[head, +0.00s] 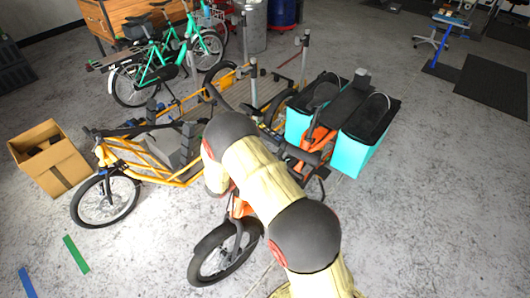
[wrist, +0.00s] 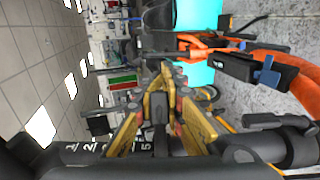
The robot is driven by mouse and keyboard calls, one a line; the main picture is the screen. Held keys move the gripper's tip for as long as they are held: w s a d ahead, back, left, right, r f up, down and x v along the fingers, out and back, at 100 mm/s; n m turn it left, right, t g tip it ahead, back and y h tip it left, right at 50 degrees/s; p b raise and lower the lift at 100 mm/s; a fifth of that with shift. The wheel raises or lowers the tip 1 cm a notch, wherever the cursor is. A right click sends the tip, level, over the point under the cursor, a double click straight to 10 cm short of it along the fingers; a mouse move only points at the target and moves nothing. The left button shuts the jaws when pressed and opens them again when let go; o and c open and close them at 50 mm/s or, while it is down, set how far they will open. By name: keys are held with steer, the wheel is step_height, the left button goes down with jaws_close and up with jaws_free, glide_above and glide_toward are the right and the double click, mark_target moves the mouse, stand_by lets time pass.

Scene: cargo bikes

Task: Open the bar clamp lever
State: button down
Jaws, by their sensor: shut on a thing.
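The orange cargo bike (head: 318,134) with turquoise bags stands in the middle of the head view. My arm covers its handlebar area, and my gripper is hidden there. In the wrist view my gripper's yellow fingers (wrist: 168,72) come together at the tips, at a dark bar (wrist: 150,55) near the orange frame (wrist: 300,85). They are shut on a small part, likely the bar clamp lever, which is mostly hidden between the tips. I cannot tell the lever's angle. A small blue part (wrist: 267,71) sits on a black block to the right, apart from the fingers.
A yellow cargo bike (head: 150,168) stands close on the left, with a cardboard box (head: 48,158) beyond it. A green bike (head: 160,62) stands behind. The turquoise bags (head: 360,152) are close to the right of my arm. The floor at right (head: 430,210) is clear.

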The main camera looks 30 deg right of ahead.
steer(key=shift+s+a+r+m+g+h+p, duration=0.25)
steer(key=shift+s+m+g+p, duration=0.2)
steer(key=shift+g+p, duration=0.35)
steer(key=c, duration=1.9)
jaws_free()
steer(key=shift+f, duration=0.1)
steer(key=shift+o, duration=0.5)
steer(key=shift+a, duration=0.1)
steer(key=v, duration=1.1)
steer(key=shift+a, duration=0.4)
